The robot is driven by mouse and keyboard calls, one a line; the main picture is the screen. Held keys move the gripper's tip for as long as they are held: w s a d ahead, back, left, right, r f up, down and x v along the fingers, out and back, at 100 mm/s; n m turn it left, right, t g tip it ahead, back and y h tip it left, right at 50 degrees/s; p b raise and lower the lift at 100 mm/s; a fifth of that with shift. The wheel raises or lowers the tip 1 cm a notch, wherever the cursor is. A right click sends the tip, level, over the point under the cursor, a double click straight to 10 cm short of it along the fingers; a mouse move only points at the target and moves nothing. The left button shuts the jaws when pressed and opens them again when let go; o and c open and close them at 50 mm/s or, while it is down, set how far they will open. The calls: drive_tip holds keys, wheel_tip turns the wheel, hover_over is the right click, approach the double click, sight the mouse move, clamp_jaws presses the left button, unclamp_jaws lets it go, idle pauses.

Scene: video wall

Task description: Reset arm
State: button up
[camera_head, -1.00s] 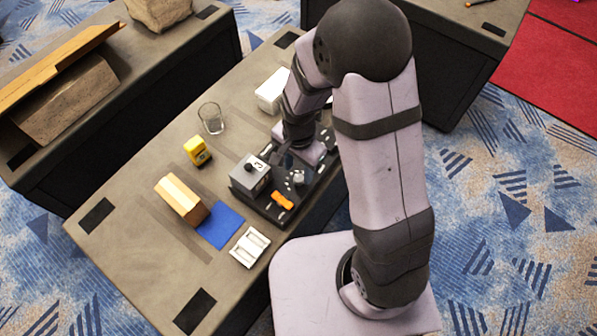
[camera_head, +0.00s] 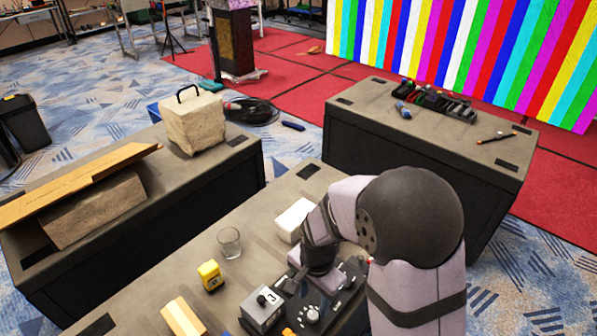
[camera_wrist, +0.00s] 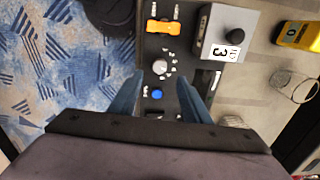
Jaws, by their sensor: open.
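My gripper (camera_wrist: 160,100) is open and empty in the wrist view, its two blue-grey fingers apart above a dark control panel (camera_wrist: 175,25). Between and beyond the fingers are a blue button (camera_wrist: 157,94) and a silver knob (camera_wrist: 160,67). An orange handle (camera_wrist: 163,26) lies farther up the panel, beside a grey box with a black knob and the number 3 (camera_wrist: 222,35). The grey box (camera_head: 262,310) shows there at the panel's left end.
On the same table are a glass (camera_head: 229,243), a yellow device (camera_head: 210,275), a white box (camera_head: 294,220) and a wooden block (camera_head: 183,318). Another (camera_head: 420,128) stands at the back.

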drive_tip(key=n, duration=0.3)
drive_tip(key=shift+s, duration=0.25)
drive_tip(key=shift+s+d+f+n, duration=0.15)
drive_tip(key=shift+s+n, duration=0.2)
drive_tip(key=shift+n, duration=0.55)
drive_tip(key=s+d+r+n+g, duration=0.1)
drive_tip(key=s+d+n+g, duration=0.15)
drive_tip(key=s+n, duration=0.55)
drive_tip(key=d+r+m+t, duration=0.2)
drive_tip(key=d+r+m, duration=0.1)
drive_tip(key=d+r, duration=0.2)
drive_tip(key=shift+s+d+r, duration=0.2)
drive_tip(key=shift+s+r, duration=0.2)
drive_tip(key=shift+r, duration=0.15)
drive_tip(key=shift+t, duration=0.25)
drive_tip(key=shift+c, duration=0.3)
